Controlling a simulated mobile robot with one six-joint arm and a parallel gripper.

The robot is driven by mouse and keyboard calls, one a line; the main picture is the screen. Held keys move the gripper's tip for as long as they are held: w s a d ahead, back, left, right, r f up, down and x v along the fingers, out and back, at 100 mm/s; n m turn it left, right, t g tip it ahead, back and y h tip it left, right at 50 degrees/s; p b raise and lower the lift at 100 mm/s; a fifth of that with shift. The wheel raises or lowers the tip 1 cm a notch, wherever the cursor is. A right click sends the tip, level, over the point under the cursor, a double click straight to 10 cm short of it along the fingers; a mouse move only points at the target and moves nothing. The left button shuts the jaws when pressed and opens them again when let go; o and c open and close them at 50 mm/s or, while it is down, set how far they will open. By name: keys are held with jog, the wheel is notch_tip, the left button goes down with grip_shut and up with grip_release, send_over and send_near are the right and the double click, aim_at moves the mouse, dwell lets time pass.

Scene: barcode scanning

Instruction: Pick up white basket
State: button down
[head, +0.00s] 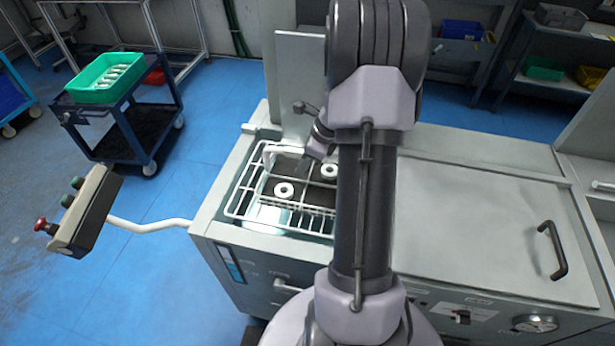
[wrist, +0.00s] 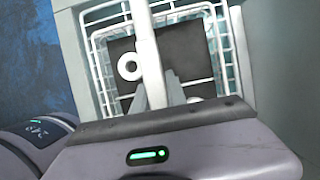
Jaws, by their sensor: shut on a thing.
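The white wire basket (head: 236,206) sits in the open bay at the left of the grey machine, with white ring-shaped parts (head: 283,190) inside over a dark panel. In the wrist view the basket (wrist: 97,62) fills the upper middle, and a white bar (wrist: 146,45) runs from the top down between my fingers. My gripper (head: 302,168) is over the basket's far side, partly hidden by my arm. In the wrist view my gripper (wrist: 157,95) is shut on that white bar of the basket. My arm hides the basket's right part in the head view.
The machine's closed lid (head: 480,225) with a black handle is to the right. An upright grey panel (head: 297,85) stands behind the bay. A control box (head: 85,210) on a white arm juts out left. A cart with a green bin (head: 105,78) stands farther back left.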

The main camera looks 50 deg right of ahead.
dwell(0.4)
jog(key=shift+r+p, duration=1.05)
jog(key=shift+r, duration=1.1)
jog(key=s, duration=0.5)
jog(key=s+r+p, duration=0.1)
jog(key=s, duration=0.9)
jog(key=shift+s+a+r+p, duration=0.1)
jog(key=shift+s+r+p, duration=0.05)
jog(key=shift+p, duration=0.2)
jog(key=shift+s, duration=0.35)
